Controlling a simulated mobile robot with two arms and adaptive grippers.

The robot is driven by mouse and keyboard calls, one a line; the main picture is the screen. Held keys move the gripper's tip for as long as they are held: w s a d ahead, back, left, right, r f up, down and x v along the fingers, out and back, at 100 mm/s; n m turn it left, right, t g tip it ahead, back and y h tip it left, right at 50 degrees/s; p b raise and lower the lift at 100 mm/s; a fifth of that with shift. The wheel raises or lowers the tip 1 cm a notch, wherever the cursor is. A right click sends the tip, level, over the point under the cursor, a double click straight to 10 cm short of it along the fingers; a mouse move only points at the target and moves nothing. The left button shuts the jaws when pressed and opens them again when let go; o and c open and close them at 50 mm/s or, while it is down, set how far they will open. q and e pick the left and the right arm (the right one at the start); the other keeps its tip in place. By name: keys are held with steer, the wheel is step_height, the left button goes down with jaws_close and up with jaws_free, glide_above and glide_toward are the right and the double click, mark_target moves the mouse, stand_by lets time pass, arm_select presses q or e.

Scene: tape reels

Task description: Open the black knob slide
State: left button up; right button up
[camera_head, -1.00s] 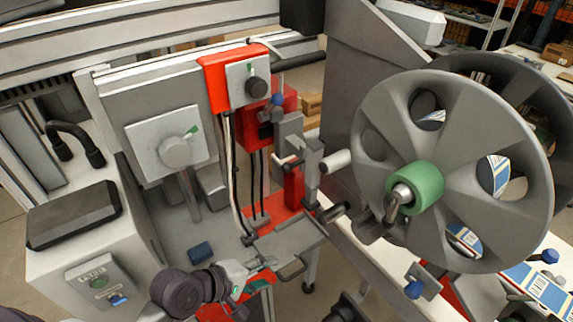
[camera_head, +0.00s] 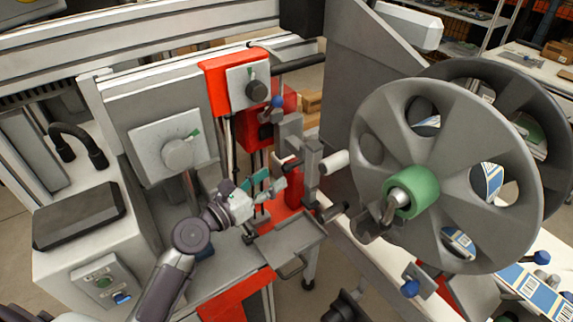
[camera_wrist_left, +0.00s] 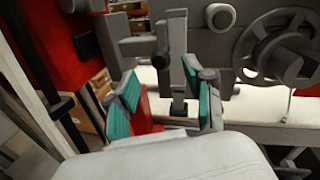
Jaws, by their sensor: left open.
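My left gripper (camera_head: 270,182) is open and empty, its teal-padded fingers pointing at the grey slide block (camera_head: 312,160) beside the reel. In the left wrist view the gripper (camera_wrist_left: 163,100) has its fingers spread, with the grey upright of the slide (camera_wrist_left: 178,60) between and beyond them. A small black knob (camera_wrist_left: 161,60) shows on the upright's left side, apart from both fingers. In the head view the knob is hard to make out near the fingertips. My right gripper is not in view.
A large grey reel (camera_head: 455,130) with a green hub stands to the right. A red bracket with a black dial (camera_head: 256,90) is above the gripper. A grey tray (camera_head: 290,247) with a handle lies below. A grey plate with a round knob (camera_head: 177,153) is at left.

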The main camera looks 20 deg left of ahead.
mark_target(286, 168)
arm_select(q)
steer(key=x, duration=0.6)
steer(key=shift+p, duration=0.3)
jaws_close()
